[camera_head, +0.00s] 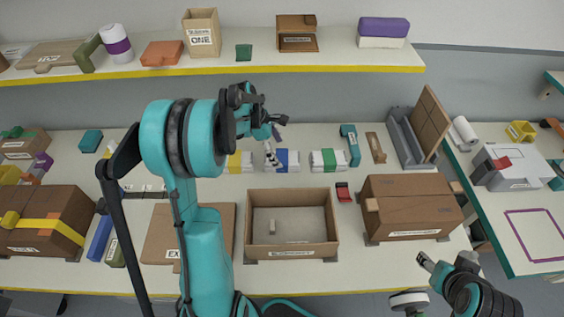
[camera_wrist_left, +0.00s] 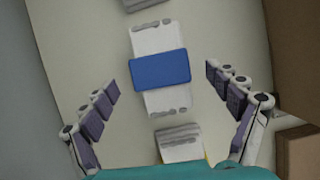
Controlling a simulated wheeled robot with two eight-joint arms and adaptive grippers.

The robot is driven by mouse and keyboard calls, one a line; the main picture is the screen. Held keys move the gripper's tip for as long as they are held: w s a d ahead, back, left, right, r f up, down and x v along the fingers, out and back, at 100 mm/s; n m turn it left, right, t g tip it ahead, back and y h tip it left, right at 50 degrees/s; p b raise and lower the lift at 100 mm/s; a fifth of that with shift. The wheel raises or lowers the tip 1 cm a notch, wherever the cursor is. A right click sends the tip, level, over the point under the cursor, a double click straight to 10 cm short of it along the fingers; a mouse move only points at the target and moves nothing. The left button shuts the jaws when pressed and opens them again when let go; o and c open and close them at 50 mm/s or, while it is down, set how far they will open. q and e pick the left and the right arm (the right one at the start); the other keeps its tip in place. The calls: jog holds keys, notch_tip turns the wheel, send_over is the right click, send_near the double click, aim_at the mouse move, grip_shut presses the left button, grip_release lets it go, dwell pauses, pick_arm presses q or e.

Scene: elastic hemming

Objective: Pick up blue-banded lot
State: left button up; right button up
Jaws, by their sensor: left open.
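The blue-banded lot (camera_head: 292,157) is a white bundle with a blue band. It lies on the bench between the yellow-banded lot (camera_head: 240,162) and the green-banded lot (camera_head: 328,160). My left gripper (camera_head: 277,140) is over it, partly covering it in the head view. In the left wrist view the blue-banded lot (camera_wrist_left: 160,67) lies ahead between the two spread fingers, untouched. My left gripper (camera_wrist_left: 162,93) is open and empty. My right gripper (camera_head: 443,262) is low at the right, away from the lots; its jaw opening is unclear.
An open cardboard box (camera_head: 290,249) stands in front of the lots, with a small pale item inside. A closed carton (camera_head: 410,207) stands to its right. A red item (camera_head: 343,192) lies between them. A shelf (camera_head: 220,70) with a yellow edge runs above the bench.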

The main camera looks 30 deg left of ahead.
aim_at(282, 157)
pick_arm(q)
jog(key=b+x, duration=0.1)
jog(key=x, duration=0.3)
jog(key=c, duration=1.3)
